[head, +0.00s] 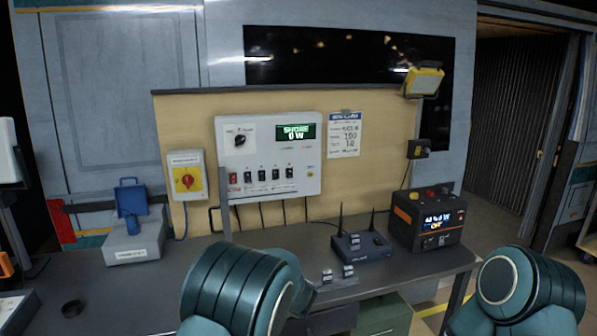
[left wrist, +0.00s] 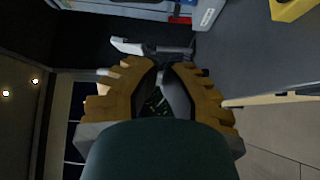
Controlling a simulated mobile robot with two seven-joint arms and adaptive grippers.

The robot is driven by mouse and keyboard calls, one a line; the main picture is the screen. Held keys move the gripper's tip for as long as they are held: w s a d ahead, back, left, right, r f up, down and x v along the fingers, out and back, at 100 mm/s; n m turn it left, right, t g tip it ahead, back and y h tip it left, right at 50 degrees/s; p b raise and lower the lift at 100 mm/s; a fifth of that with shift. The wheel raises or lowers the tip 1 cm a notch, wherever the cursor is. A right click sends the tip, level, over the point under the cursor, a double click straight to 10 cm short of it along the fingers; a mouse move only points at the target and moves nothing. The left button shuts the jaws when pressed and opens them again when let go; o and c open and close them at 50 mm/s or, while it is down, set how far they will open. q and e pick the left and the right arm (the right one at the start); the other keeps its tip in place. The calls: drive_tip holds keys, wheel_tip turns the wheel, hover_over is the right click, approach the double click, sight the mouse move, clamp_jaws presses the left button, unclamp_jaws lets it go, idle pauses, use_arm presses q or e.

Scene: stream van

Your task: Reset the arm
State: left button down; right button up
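In the head view, two teal links of my arms show at the bottom, my left arm (head: 240,290) at centre-left and my right arm (head: 530,292) at the right. Neither gripper shows there. In the left wrist view, my left gripper (left wrist: 166,68) shows with its brown, stepped fingers coming close together over a dark gap. I see nothing clearly held, and the dim view does not settle whether it is open or shut. A pale grey bar-like shape (left wrist: 135,46) lies beyond the fingertips; I cannot tell what it is. My right gripper is out of view.
A grey bench (head: 190,258) carries a router (head: 360,246), an orange-black power unit (head: 428,220) and a grey box (head: 135,240) with a blue handle. Behind, a tan board holds a white switch panel (head: 268,156) and a yellow-and-red rotary switch (head: 187,178). A doorway opens at right.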

use_arm(q)
wheel_tip(320, 180, down, 9)
drive_tip(key=w+a+m+t+h, duration=0.1)
drive_tip(key=w+a+m+h, duration=0.15)
drive_tip(key=m, duration=0.35)
drive_tip(key=s+f+m+g+h, duration=0.2)
drive_tip(key=s+f+m+h, duration=0.6)
drive_tip(key=f, duration=0.5)
drive_tip(key=s+d+f+m+g+h, duration=0.2)
drive_tip(key=s+f+m, duration=0.1)
drive_tip(key=s, duration=0.5)
drive_tip(key=s+d+f+m+g+h, duration=0.2)
drive_tip(key=s+m, duration=0.3)
drive_tip(key=s, duration=0.4)
drive_tip(key=s+d+f+m+g+h, duration=0.3)
drive_tip(key=s+d+m+g+h, duration=0.1)
drive_tip(key=s, duration=0.4)
drive_tip(key=shift+s+f, duration=0.3)
drive_tip(key=shift+s, duration=0.1)
use_arm(e)
drive_tip(key=shift+w+f, duration=0.15)
drive_tip(key=shift+w, duration=0.25)
